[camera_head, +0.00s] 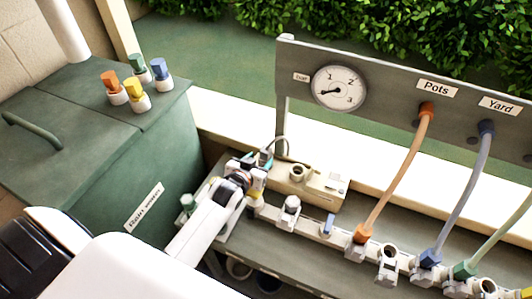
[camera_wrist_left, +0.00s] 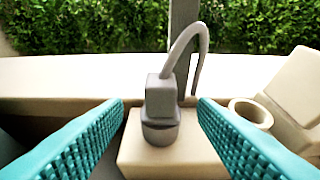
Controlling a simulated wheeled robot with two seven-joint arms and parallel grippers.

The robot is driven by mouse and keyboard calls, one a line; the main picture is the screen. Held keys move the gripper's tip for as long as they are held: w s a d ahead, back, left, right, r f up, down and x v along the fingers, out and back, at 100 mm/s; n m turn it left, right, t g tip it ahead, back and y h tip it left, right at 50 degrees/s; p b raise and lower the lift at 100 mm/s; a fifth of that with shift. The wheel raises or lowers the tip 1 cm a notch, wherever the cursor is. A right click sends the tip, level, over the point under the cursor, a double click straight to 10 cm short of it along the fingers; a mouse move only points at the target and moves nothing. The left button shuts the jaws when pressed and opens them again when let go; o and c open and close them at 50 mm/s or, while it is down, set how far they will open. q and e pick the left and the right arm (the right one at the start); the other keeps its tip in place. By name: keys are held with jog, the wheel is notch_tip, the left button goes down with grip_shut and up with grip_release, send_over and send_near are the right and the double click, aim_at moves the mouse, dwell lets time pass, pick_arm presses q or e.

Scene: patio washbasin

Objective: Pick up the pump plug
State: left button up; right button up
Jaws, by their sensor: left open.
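The pump plug (camera_wrist_left: 160,108) is a grey plug with a grey cable arching up from its top. It stands upright on a beige block (camera_wrist_left: 185,160) in the left wrist view. My left gripper (camera_wrist_left: 160,112) is open, with one teal finger on each side of the plug and a gap to each. In the head view my left gripper (camera_head: 264,160) is at the left end of the beige pump unit (camera_head: 318,187). The plug is mostly hidden there behind the gripper, and its cable (camera_head: 282,138) shows just above.
A strip of sockets with orange, blue and green hose plugs (camera_head: 362,233) runs to the right. A panel with a gauge (camera_head: 339,88) stands behind. A green water bin (camera_head: 100,150) with several coloured caps is at the left.

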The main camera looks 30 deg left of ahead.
aim_at(264, 156)
pick_arm(q)
jog(key=shift+w+f, duration=0.15)
jog(key=shift+w, duration=0.6)
jog(key=p+x, duration=0.1)
jog(key=x, duration=0.3)
jog(key=shift+w+f, duration=0.15)
jog(key=shift+w, duration=0.1)
pick_arm(e)
jog(key=shift+w+r, duration=0.75)
jog(key=shift+r, duration=0.1)
pick_arm(q)
jog(key=shift+s, duration=0.1)
jog(key=shift+c, duration=1.1)
jog(key=c, duration=0.7)
jog(key=shift+o, duration=0.2)
pick_arm(e)
jog(key=shift+s, duration=0.1)
